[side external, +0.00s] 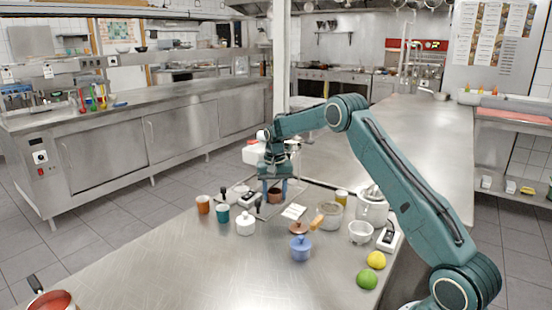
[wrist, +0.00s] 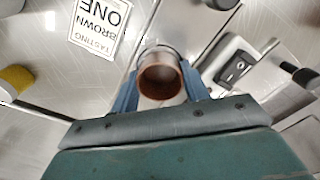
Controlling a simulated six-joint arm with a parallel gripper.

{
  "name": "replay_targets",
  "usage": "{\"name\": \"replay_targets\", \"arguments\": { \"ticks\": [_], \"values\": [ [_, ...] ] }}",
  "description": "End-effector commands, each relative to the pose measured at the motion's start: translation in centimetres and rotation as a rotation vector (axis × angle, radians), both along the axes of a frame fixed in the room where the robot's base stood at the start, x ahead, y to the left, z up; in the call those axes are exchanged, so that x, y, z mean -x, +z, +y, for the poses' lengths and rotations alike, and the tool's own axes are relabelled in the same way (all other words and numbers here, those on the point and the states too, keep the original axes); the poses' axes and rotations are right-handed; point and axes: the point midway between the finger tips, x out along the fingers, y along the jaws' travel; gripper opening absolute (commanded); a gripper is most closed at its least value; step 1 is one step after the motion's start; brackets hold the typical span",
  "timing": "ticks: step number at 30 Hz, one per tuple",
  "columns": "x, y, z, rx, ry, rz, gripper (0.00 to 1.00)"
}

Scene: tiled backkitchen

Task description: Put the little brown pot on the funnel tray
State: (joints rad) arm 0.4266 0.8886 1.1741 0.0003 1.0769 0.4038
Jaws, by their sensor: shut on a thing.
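The little brown pot (wrist: 160,82) is between the two blue fingers of my gripper (wrist: 162,92) in the wrist view, its reddish-brown open mouth facing the camera. In the side view the brown pot (side external: 274,196) shows below my gripper (side external: 273,190), whose fingers are shut on it. It is over the middle of the worktop; I cannot tell whether its base touches anything. A flat, thin-edged tray (side external: 232,197) lies behind and left of it, with a pale round piece on it. I cannot tell for sure whether this is the funnel tray.
A printed card (wrist: 98,28) and a switch box (wrist: 236,66) flank the pot. Orange (side external: 203,204) and teal (side external: 223,213) cups and a white pot (side external: 245,223) stand left. A blue pot (side external: 300,248), lemon (side external: 376,260) and lime (side external: 367,280) are nearer. The front-left worktop is clear.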

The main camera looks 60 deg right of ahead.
Motion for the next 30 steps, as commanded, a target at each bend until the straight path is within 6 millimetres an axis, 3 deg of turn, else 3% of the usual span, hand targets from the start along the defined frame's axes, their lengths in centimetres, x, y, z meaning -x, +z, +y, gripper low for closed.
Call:
{"name": "replay_targets", "arguments": {
  "ticks": [7,8,11,18,21,30],
  "values": [
    [0.02,-0.32,0.07,-0.002,0.001,0.003,0.19],
    [0.02,-0.33,0.07,-0.002,0.002,0.003,0.49],
    [0.06,-0.38,0.05,-0.002,0.001,0.003,0.69],
    [0.22,-0.5,0.07,-0.005,-0.001,0.01,0.71],
    [0.28,-0.59,0.07,-0.005,-0.002,0.012,0.83],
    [0.35,-0.66,0.07,-0.006,-0.003,0.015,0.83]
  ]
}}
